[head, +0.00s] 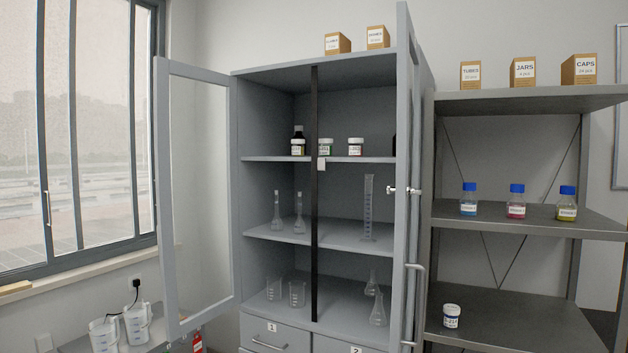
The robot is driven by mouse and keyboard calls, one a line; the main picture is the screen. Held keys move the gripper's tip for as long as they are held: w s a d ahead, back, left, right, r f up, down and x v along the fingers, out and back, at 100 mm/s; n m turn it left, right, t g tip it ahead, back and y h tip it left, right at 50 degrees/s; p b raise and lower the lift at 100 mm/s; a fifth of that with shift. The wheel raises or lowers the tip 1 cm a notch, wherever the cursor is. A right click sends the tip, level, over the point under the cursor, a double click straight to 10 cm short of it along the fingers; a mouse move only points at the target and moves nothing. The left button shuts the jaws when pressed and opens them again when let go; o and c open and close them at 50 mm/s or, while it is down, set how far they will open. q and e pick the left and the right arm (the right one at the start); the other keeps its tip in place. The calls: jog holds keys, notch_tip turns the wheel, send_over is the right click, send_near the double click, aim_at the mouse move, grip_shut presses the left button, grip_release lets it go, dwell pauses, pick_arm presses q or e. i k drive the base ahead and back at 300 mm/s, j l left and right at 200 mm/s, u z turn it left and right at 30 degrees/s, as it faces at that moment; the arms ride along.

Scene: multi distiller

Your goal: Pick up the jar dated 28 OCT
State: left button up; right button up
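Three small jars with white lids stand on the upper shelf of the open grey cabinet: a left jar (298,148), a middle jar (325,147) and a right jar (355,148). Their labels are greenish and white. Another white-lidded jar (452,317) with a blue and white label stands alone on the low board of the right-hand rack. The labels are too small to read a date, so I cannot tell which jar is dated 28 OCT. Neither of my grippers shows in the head view.
The cabinet's glass door (163,190) stands open at left; its other door (405,190) is swung toward me. A dark bottle stands behind the left jar. Glassware fills the lower shelves. The rack (530,222) holds several blue-capped bottles and boxes.

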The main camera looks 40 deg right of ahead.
aim_at(355, 148)
jog(key=i+j+z, duration=0.15)
jog(key=i+z, duration=0.3)
jog(key=i+j+z, duration=0.2)
jog(key=z, duration=0.2)
jog(key=i+j+z, duration=0.2)
jog(key=j+z, duration=0.25)
jog(key=i+j+z, duration=0.2)
jog(key=j+z, duration=0.25)
jog(key=i+j+z, duration=0.15)
jog(key=j, duration=0.25)
jog(key=j+z, duration=0.15)
jog(key=j, duration=0.2)
